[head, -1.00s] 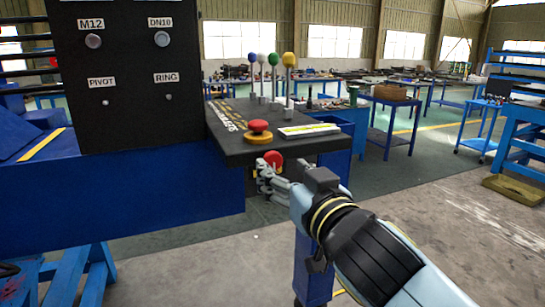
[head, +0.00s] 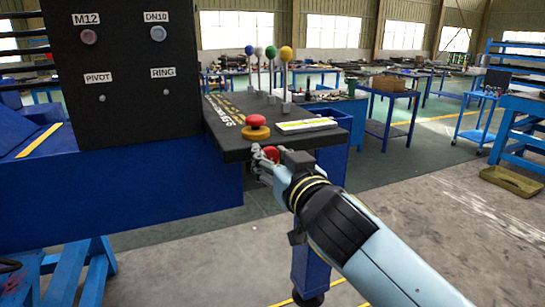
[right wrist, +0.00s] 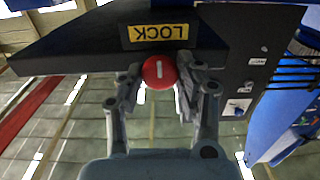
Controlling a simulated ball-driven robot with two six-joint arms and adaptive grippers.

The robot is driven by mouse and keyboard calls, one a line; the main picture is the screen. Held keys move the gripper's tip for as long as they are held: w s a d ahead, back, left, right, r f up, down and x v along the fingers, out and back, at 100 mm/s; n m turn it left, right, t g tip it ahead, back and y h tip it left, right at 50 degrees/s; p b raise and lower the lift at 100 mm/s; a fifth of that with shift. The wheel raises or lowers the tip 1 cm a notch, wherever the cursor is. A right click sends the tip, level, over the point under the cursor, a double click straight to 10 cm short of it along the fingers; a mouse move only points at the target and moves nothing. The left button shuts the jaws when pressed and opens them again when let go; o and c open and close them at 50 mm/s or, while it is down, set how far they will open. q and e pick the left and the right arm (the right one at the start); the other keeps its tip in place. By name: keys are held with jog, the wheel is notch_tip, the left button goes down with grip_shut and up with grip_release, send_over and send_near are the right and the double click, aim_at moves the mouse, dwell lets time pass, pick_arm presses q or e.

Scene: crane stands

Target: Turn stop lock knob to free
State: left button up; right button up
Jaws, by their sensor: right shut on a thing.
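The stop lock knob (head: 271,153) is a round red knob on the front edge of the black control panel, below the mushroom-shaped red button. In the right wrist view the knob (right wrist: 159,73) has a short white bar that stands upright in the picture. A yellow LOCK label (right wrist: 158,32), upside down there, sits just above it. My right gripper (head: 263,160) is at the panel's front edge, shut on the knob, with a finger on each side of it in the right wrist view. My left gripper is not in view.
The red mushroom button (head: 256,121) on its yellow base stands on the panel (head: 230,148) close above my right gripper. Several ball-topped levers (head: 286,54) rise behind it. A tall black board (head: 120,120) stands left. The floor to the right is open.

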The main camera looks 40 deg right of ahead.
jog(key=shift+c, duration=0.8)
jog(key=shift+n, duration=0.3)
jog(key=n, duration=0.3)
jog(key=shift+a+n+p, duration=0.1)
jog(key=shift+n+p, duration=0.2)
jog(key=n+p, duration=0.1)
jog(key=n, duration=0.3)
jog(key=shift+n, duration=0.3)
jog(key=n+p, duration=0.1)
jog(key=n, duration=0.3)
jog(key=shift+a, duration=0.1)
jog(key=shift+f+n+p, duration=0.2)
jog(key=shift+n+p, duration=0.4)
jog(key=shift+n, duration=1.9)
